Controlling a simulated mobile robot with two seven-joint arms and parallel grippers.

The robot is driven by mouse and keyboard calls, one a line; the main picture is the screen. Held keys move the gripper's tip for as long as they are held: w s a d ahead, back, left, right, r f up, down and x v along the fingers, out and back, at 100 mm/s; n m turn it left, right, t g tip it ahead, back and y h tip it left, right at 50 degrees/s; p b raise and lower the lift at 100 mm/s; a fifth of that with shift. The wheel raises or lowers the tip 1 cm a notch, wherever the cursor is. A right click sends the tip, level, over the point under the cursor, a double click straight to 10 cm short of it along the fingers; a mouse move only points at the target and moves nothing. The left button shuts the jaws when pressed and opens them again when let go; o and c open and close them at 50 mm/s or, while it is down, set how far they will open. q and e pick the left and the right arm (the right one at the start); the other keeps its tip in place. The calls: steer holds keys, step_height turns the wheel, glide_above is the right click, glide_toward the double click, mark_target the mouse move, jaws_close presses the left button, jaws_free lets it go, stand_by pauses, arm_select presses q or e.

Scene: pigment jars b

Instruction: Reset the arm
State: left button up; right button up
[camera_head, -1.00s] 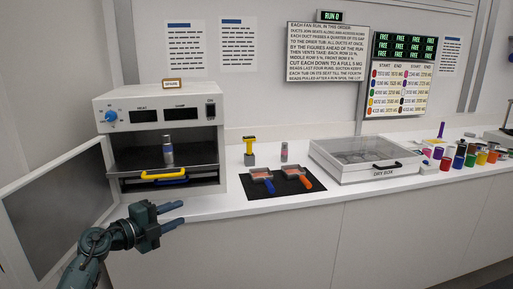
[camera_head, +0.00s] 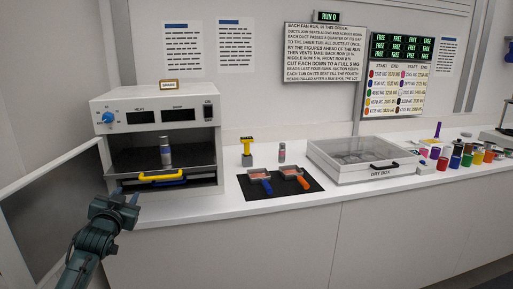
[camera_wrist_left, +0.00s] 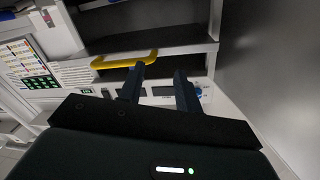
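My left gripper (camera_head: 126,196) is in front of the open oven, low and to the left of the yellow handle (camera_head: 160,178). In the left wrist view its two fingers (camera_wrist_left: 159,88) stand apart with nothing between them, and the yellow handle (camera_wrist_left: 124,60) shows beyond them. The handle looks apart from the fingers, though the exact gap is hard to judge. My right gripper is not in view.
The oven (camera_head: 158,110) has its door (camera_head: 45,215) swung open at the left, close to my left arm. A grey jar (camera_head: 166,152) stands inside. A black mat (camera_head: 245,190) with two scoop-like tools and the dry box (camera_head: 345,175) lie to the right.

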arm_select(q)
steer(key=s+d+f+m+g+h, duration=0.1)
steer(key=s+d+f+g+h, duration=0.1)
steer(key=s+d+f, duration=0.65)
steer(key=s+d+f+g+h, duration=0.1)
steer(key=s+d+f, duration=0.2)
steer(key=s+f, duration=0.55)
steer(key=s+d+f+g+h, duration=0.1)
steer(key=s+d+f, duration=0.2)
steer(key=s, duration=0.4)
steer(key=s+d+f+g, duration=0.1)
steer(key=s+d+f, duration=0.2)
steer(key=s, duration=0.5)
steer(key=s+d+f+n+g+h, duration=0.1)
steer(key=s+d+f+g, duration=0.1)
steer(key=s+d+f, duration=0.2)
steer(key=s, duration=0.3)
steer(key=shift+s+h, duration=0.3)
steer(key=shift+s, duration=0.05)
